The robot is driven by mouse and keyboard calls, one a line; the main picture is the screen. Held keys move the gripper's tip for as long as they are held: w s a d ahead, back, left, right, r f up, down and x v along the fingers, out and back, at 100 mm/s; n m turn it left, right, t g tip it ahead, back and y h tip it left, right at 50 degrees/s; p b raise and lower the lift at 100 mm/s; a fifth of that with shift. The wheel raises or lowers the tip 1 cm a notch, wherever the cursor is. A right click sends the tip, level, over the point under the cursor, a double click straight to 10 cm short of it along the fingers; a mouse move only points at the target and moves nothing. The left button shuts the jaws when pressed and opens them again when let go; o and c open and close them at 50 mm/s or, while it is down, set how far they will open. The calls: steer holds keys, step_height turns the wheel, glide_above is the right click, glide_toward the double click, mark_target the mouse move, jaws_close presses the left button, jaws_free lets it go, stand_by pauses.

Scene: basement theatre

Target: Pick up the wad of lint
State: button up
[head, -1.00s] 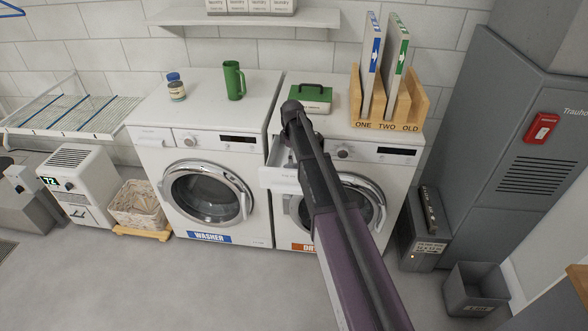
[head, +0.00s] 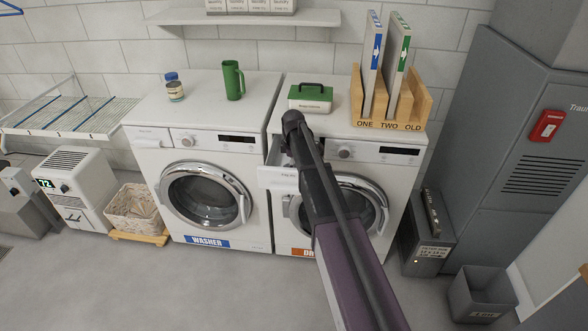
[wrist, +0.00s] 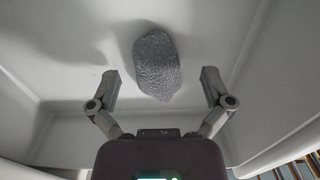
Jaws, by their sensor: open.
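The wad of lint (wrist: 158,66) is a grey, rough-surfaced lump. In the wrist view it lies on the pale floor of an open white drawer. My gripper (wrist: 160,76) is open, with one finger on each side of the wad in the picture and a gap on both sides. I cannot tell how far above the wad the fingertips are. In the head view the pulled-out drawer (head: 272,177) is at the upper left of the dryer (head: 398,175). My arm covers part of it, and the wad and gripper are hidden there.
A green-and-white box (head: 311,97) and a wooden rack (head: 390,126) with upright panels stand on the dryer. The washer (head: 150,117) to the left carries a green mug (head: 233,80) and a small jar (head: 176,92).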

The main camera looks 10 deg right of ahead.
stand_by(0.3)
steer(key=c, duration=0.8)
steer(key=shift+c, duration=0.2)
steer(key=shift+r, duration=0.15)
step_height(320, 180, up, 10)
steer(key=p, duration=1)
